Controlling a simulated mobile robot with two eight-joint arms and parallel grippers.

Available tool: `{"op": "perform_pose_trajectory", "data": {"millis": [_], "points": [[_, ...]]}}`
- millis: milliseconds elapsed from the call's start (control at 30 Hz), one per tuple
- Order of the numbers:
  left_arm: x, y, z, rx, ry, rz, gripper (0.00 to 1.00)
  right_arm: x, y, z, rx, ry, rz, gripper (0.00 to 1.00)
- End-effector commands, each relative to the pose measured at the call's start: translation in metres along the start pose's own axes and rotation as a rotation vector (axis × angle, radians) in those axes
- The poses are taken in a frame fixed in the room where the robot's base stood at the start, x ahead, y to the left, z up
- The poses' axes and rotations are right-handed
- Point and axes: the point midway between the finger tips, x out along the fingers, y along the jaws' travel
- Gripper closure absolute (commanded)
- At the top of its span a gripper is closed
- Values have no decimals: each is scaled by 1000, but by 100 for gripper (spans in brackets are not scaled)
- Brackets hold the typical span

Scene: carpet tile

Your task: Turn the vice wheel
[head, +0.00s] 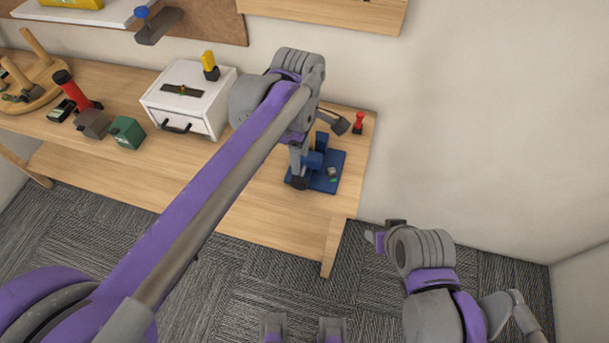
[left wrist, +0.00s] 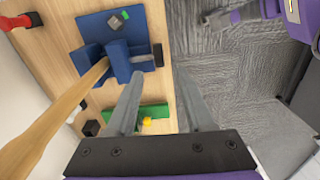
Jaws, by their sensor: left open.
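The blue vice (head: 318,157) stands on a blue base plate (head: 328,178) near the right end of the wooden bench. It also shows in the left wrist view (left wrist: 118,62), with a wooden stick (left wrist: 82,88) rising from it toward the camera. A black round part, which looks like the wheel (left wrist: 157,55), is on the vice's bench-front side. My left gripper (head: 297,168) points down beside the vice. In the left wrist view its fingers (left wrist: 158,75) are apart and empty, with the wheel beyond their tips; contact cannot be told. My right gripper (head: 384,234) is off the bench, its jaws unclear.
A white drawer box (head: 190,100), a green box (head: 127,132) and a red-topped tool (head: 72,85) stand left on the bench. A small red object (head: 358,122) stands behind the vice. Carpeted floor (head: 225,265) lies clear before the bench.

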Motion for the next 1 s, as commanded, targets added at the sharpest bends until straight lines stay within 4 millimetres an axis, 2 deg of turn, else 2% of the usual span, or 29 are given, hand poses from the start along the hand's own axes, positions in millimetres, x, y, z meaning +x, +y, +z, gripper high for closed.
{"op": "perform_pose_trajectory", "data": {"millis": [100, 233, 700, 833, 1000], "points": [[0, 8, 8, -52, 2, -20, 47, 0, 0, 0, 0, 0, 0, 47], [8, 8, 9, -67, 3, -24, 47, 0, 0, 0, 0, 0, 0, 47], [90, 6, 9, -64, 2, -22, 47, 5, 0, 5, 0, -4, 0, 47], [102, 6, 9, -64, 2, -22, 47, 6, 0, 6, 0, -5, 0, 47], [107, 6, 8, -64, 2, -21, 47, 6, 0, 6, 0, -5, 0, 47]]}}
